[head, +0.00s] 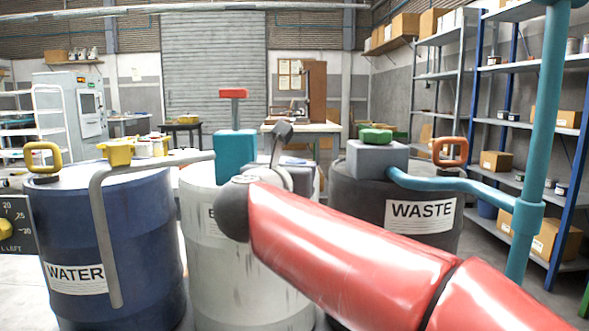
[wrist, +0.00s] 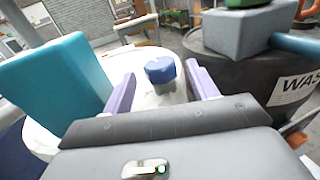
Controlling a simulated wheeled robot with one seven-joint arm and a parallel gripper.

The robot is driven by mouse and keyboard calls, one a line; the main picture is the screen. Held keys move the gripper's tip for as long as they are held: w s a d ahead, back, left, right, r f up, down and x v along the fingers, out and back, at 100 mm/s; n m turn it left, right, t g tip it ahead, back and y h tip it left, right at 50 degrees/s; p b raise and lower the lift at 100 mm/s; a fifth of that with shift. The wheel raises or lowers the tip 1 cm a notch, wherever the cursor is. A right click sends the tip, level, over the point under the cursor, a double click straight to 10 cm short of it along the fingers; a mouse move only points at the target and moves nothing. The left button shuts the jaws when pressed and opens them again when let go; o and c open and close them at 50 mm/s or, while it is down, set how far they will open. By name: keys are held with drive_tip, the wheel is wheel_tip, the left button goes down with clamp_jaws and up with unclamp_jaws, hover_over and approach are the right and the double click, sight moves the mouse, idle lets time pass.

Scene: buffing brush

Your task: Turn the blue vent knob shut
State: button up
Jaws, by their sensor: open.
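The blue vent knob (wrist: 160,70) stands on the white top of the middle drum in the wrist view. My gripper (wrist: 162,76) is open, and its two pale purple fingers point toward the knob. The knob appears between the fingertips, with a gap on each side. I cannot tell whether the tips reach down around it. In the head view my gripper (head: 287,165) is over the white drum (head: 205,225), partly behind my red arm. The knob is not clearly visible there.
A teal block (head: 236,155) with a red-topped post stands left of my gripper. To the right, the black waste drum (head: 352,198) carries a grey box (head: 377,160) with a green knob and a teal pipe (head: 460,187). A blue water drum (head: 110,235) with a grey pipe stands left.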

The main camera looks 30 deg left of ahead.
drive_tip(key=v, duration=0.4)
drive_tip(key=shift+s, duration=0.15)
